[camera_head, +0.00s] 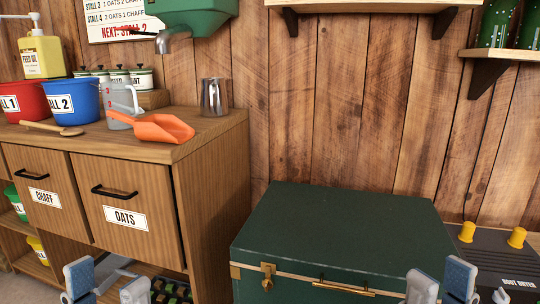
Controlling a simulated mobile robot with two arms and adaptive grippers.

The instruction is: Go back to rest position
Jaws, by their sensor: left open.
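My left gripper (108,285) shows at the bottom left edge, below the OATS drawer. Its fingers are apart and nothing is seen between them. My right gripper (441,285) shows at the bottom right edge, in front of the green trunk (340,232). No object is seen held in either gripper. Most of both arms is out of view.
A wooden cabinet (215,165) on the left bears a red bucket (24,98), a blue bucket (72,100), an orange scoop (163,128), a measuring jug (121,103), a wooden spoon (52,128) and a metal pitcher (214,97). A boot dryer (505,262) stands right of the trunk.

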